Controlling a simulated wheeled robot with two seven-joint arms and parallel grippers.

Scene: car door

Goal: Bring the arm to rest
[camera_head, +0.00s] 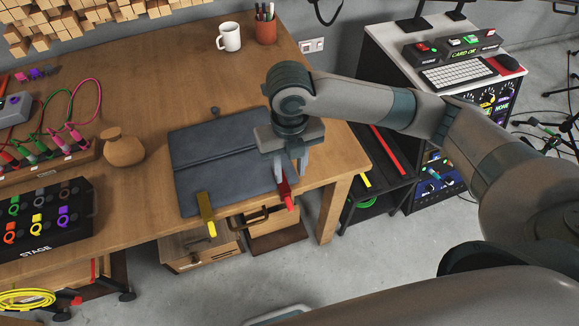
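My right arm reaches in from the right. My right gripper (291,174) points down over the front right edge of a dark grey folded panel (225,160) on the wooden workbench (150,190). Its two fingers are apart. A red clamp-like piece (286,193) sits at the panel's edge, right at the fingertips. Whether the fingers touch it is hard to tell. A similar yellow piece (206,212) sits on the panel's front left edge. My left gripper is not in view.
A white mug (229,37) and a pen cup (265,28) stand at the back. A brown vase (123,148) and a black STAGE box (42,217) are on the left. A cart with a keyboard (458,72) stands at the right, beyond my arm.

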